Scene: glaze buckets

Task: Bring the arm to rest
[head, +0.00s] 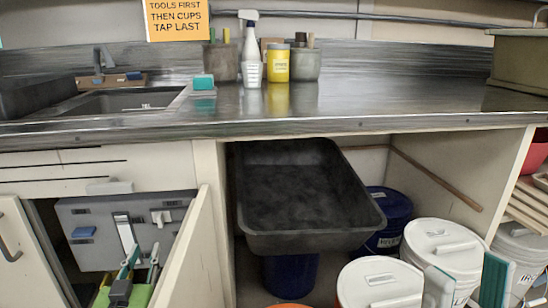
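My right gripper (468,282) is at the bottom right, in front of the white-lidded buckets. Its two teal-and-pale finger plates stand well apart, with nothing seen held between them. What appears to be my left gripper (138,272) is at the bottom left, a dark body with narrow green-and-white parts. It overlaps a green bin (168,292) in the open cabinet. The clutter there hides whether its fingers are apart. The picture cuts off the lower parts of both arms.
The steel counter (400,95) bears a spray bottle (250,50), a yellow jar (278,62) and tool cups. An open cabinet door (200,255) juts forward. A black tub (300,190), a blue bucket (390,215) and white-lidded buckets (445,250) crowd the space below.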

